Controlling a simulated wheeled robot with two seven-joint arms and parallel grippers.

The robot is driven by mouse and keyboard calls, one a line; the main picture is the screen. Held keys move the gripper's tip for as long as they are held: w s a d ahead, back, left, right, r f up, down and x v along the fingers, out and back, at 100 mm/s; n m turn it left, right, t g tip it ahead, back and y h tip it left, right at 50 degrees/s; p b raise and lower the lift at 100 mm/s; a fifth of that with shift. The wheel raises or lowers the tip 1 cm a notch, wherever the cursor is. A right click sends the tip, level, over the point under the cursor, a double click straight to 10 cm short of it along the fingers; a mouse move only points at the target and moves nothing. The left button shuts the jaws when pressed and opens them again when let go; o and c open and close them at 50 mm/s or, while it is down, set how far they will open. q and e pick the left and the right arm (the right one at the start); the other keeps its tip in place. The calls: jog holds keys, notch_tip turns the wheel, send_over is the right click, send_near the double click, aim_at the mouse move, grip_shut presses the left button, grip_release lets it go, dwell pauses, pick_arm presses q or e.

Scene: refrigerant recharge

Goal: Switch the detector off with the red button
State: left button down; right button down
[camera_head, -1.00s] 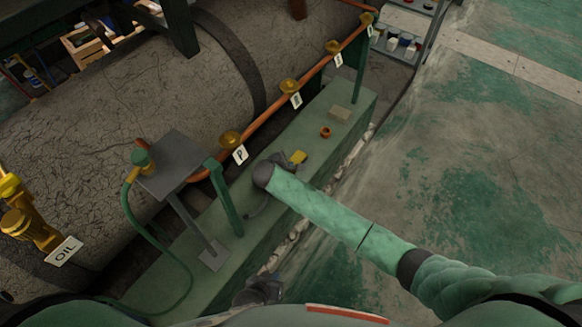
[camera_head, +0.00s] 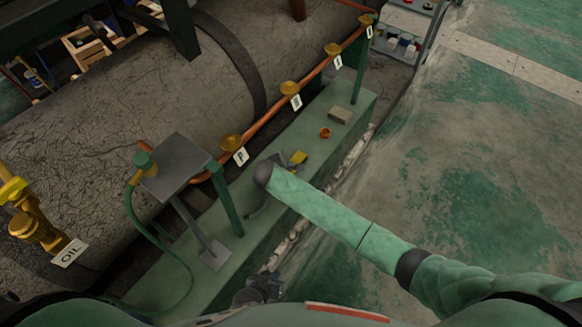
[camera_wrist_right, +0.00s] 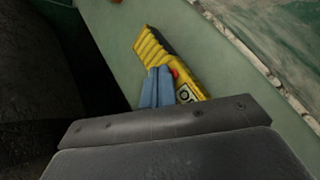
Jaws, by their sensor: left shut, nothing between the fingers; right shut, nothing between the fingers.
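The yellow detector (camera_head: 298,158) lies on the green ledge, just past the end of my right arm. In the right wrist view the detector (camera_wrist_right: 153,48) shows its ribbed yellow end, and its red button (camera_wrist_right: 175,73) sits on the edge beside my fingers. My right gripper (camera_wrist_right: 157,84) is shut, its blue fingertips over or against the detector close to the button. I cannot tell whether they touch the button. In the head view my right gripper (camera_head: 278,160) is mostly hidden by its wrist. My left gripper (camera_head: 262,284) is shut and empty, low beside the ledge.
The green ledge (camera_head: 215,215) carries a grey block (camera_head: 340,114) and a small orange ring (camera_head: 324,133). A copper pipe with brass valves (camera_head: 231,142) runs behind it. A grey plate stand (camera_head: 176,166) with a green hose is at the left. The floor at right is clear.

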jog(key=shift+r, duration=0.2)
jog(key=shift+r+p, duration=0.1)
jog(key=shift+p, duration=0.2)
notch_tip(320, 180, up, 6)
jog(key=p, duration=0.6)
jog(key=shift+s, duration=0.1)
dwell(0.4)
